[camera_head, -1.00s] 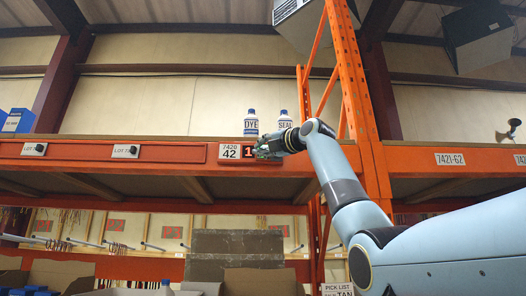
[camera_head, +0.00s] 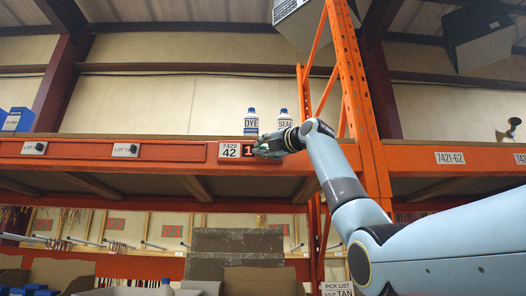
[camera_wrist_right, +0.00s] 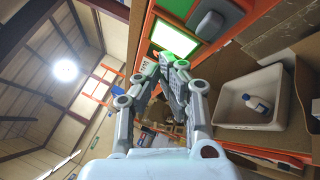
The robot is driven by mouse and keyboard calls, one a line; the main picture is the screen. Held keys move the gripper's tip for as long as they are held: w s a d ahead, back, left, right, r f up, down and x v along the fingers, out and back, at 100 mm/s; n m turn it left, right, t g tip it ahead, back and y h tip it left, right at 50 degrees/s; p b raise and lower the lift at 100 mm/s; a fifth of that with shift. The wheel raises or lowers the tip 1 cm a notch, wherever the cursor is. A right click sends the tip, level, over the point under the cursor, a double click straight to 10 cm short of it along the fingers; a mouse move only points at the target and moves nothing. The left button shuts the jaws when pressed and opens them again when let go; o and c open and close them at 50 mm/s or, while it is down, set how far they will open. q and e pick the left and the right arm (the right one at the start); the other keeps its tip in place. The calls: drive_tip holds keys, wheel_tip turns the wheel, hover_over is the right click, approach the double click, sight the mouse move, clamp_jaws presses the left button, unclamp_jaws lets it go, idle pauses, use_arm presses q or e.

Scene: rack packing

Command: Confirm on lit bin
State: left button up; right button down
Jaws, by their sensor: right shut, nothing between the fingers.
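A grey rounded block (camera_wrist_right: 212,24) is beside the panel. My left gripper is not in view.
A DYE bottle (camera_head: 251,123) and a SEAL bottle (camera_head: 285,122) stand on the shelf above the beam. An orange upright (camera_head: 350,85) rises close to my right arm. In the right wrist view a white tray (camera_wrist_right: 228,120) holds a bottle (camera_wrist_right: 258,105).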

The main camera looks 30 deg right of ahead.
drive_tip(key=shift+w, duration=0.1)
idle(0.5)
drive_tip(key=shift+w+d, duration=0.2)
drive_tip(key=shift+w, duration=0.05)
drive_tip(key=shift+w+d, duration=0.2)
drive_tip(key=shift+w, duration=0.15)
idle(0.7)
idle(0.4)
drive_tip(key=shift+s+a+b, duration=0.4)
drive_tip(key=shift+s+b, duration=0.05)
drive_tip(key=shift+s, duration=0.25)
drive_tip(key=s+a+b, duration=0.1)
drive_tip(key=s, duration=0.2)
drive_tip(key=s+a+b, duration=0.1)
drive_tip(key=shift+s+a+b, duration=0.15)
drive_tip(key=shift+a+b, duration=0.15)
